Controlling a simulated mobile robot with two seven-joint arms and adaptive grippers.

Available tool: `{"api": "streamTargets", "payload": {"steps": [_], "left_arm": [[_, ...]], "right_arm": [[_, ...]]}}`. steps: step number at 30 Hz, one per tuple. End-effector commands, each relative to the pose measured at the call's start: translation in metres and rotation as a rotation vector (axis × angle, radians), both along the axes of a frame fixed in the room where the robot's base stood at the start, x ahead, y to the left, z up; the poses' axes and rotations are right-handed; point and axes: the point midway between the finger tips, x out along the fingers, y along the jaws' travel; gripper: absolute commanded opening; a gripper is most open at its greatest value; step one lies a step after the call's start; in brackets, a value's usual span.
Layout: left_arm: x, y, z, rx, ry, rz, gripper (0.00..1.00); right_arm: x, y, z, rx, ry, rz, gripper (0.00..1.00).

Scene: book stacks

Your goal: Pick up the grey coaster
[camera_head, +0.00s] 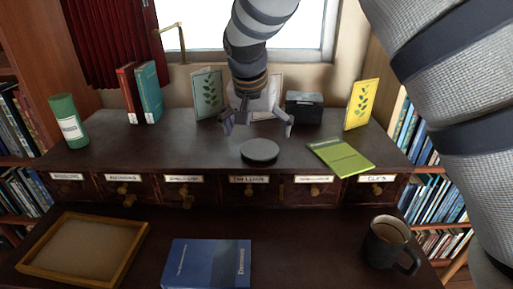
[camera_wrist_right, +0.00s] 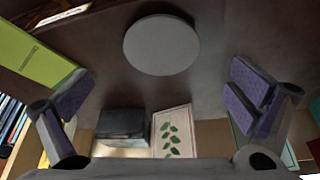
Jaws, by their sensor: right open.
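The grey coaster (camera_head: 259,150) is a flat round disc lying on the dark upper surface of the desk, near its front edge. In the right wrist view the coaster (camera_wrist_right: 161,45) lies beyond the fingertips, around the middle of the gap between them. My right gripper (camera_head: 256,127) is open and empty, above and just behind the coaster, apart from it. Its two fingers with purple pads (camera_wrist_right: 160,95) stand wide apart in the wrist view. My left gripper is not in view.
A green book (camera_head: 341,157) lies right of the coaster. A black box (camera_head: 304,108) and upright cards stand behind. A green cylinder (camera_head: 67,121) and upright books (camera_head: 150,92) stand left. Below are a wooden tray (camera_head: 131,238), blue book (camera_head: 207,263) and dark mug (camera_head: 387,243).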

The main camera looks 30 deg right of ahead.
Motion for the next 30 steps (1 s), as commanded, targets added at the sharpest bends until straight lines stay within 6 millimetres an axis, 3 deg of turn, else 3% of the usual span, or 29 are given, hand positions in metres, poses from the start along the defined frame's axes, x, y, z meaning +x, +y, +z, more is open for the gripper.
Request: {"api": "streamTargets", "payload": {"steps": [5,12,17,20,24,30], "left_arm": [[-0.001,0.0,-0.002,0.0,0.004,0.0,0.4],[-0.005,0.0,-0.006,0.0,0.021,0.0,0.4],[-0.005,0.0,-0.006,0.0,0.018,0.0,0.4],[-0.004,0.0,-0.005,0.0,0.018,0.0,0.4],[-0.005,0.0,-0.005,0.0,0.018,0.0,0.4],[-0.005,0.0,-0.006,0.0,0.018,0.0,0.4]], "right_arm": [[0.005,-0.005,-0.016,0.0,0.0,0.0,1.0],[0.016,-0.017,-0.055,0.0,0.0,0.0,1.0],[0.017,-0.017,-0.054,0.0,-0.005,-0.001,1.0],[0.017,-0.017,-0.054,0.0,-0.006,0.001,0.84],[0.017,-0.017,-0.054,-0.001,-0.005,0.0,0.52],[0.017,-0.017,-0.054,0.0,-0.004,0.0,0.51]]}}
